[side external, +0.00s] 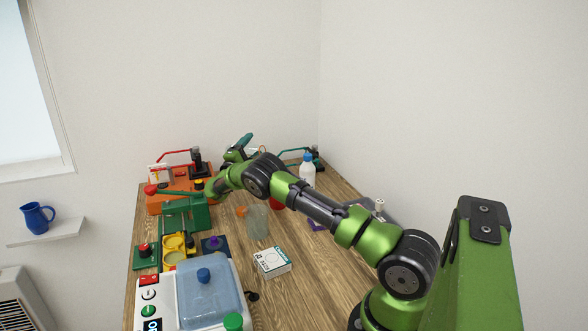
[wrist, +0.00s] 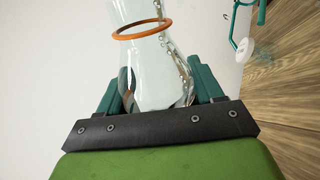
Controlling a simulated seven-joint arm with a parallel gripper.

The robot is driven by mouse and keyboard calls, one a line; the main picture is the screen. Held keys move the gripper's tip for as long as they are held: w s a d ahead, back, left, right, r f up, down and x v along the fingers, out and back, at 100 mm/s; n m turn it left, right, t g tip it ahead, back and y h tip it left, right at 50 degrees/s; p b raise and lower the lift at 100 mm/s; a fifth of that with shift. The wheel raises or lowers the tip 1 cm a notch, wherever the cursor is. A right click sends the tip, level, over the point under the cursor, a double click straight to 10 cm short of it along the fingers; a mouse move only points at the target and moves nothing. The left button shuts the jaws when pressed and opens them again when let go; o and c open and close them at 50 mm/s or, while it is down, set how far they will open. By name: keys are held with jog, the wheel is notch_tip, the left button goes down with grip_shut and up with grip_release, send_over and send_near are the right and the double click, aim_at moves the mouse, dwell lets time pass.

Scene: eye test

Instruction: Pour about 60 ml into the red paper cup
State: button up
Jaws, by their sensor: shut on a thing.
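My gripper (wrist: 157,88) is shut on a clear glass carafe (wrist: 143,62) with an orange ring round its neck. A crooked line of bright beads runs along the glass; I cannot tell whether it is liquid. The carafe's mouth is cut off by the wrist view's top edge. In the side view my gripper (side external: 240,150) is raised over the table's far part, and the carafe is mostly hidden by my arm. A red cup (side external: 277,203) stands on the table below my forearm, partly hidden by it. Its inside and fill level do not show.
A clear vessel (side external: 257,222) stands left of the red cup. A white bottle (side external: 307,170) stands at the back right. A green device (side external: 187,214) and an orange one (side external: 165,203) crowd the left. A white box (side external: 272,262) lies in front, near a lidded blue tub (side external: 208,297).

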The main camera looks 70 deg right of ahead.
aim_at(251, 157)
jog(key=shift+n, duration=0.4)
jog(key=shift+w+f+n+t, duration=0.1)
jog(key=shift+f+n+t, duration=0.25)
jog(key=shift+n, duration=0.35)
dwell(0.9)
jog(key=shift+a+f+n+t, duration=0.1)
jog(key=shift+f+n+t, duration=0.25)
jog(key=shift+n, duration=0.35)
jog(key=shift+s+f+n+t+y, duration=0.2)
jog(key=shift+f+n+t+y, duration=0.15)
jog(key=shift+f+n, duration=0.65)
jog(key=shift+s+a+r+n+t, duration=0.1)
jog(key=shift+s+r+n+t, duration=0.1)
jog(key=shift+r+n+t, duration=0.45)
jog(key=shift+s+n+y, duration=0.15)
jog(key=shift+n+y, duration=0.1)
jog(key=shift+n, duration=1)
jog(key=shift+w+f+n+y, duration=0.15)
jog(key=shift+f+n+y, duration=0.2)
jog(key=shift+f+n, duration=0.85)
jog(key=shift+w+f+n+y, duration=0.2)
jog(key=shift+f+n+y, duration=0.2)
jog(key=shift+f+n, duration=0.8)
jog(key=shift+w+f+n+y, duration=0.15)
jog(key=shift+f+n+y, duration=0.2)
jog(key=shift+f+n, duration=0.85)
